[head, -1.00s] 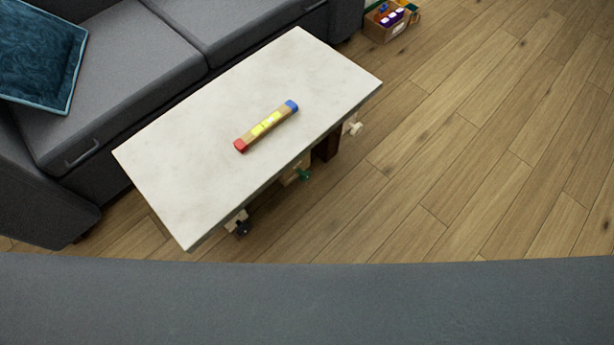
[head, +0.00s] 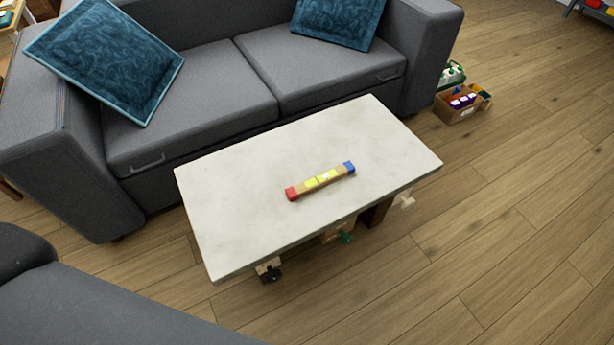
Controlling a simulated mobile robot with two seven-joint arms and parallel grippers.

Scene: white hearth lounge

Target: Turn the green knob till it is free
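The green knob (head: 345,237) sits under the near long edge of the white coffee table (head: 232,216), on a small wooden block (head: 334,232) partly hidden by the tabletop. A black knob (head: 271,273) is at the table's near left corner, and a pale cream knob (head: 405,201) is farther right along the same side. Neither of my grippers is in the head view.
A wooden bar (head: 322,181) with red, yellow and blue parts lies on the tabletop. A grey sofa (head: 210,108) stands behind the table, and more grey upholstery (head: 90,310) fills the lower left. A toy crate (head: 460,108) stands at the upper right. Wooden floor is clear on the right.

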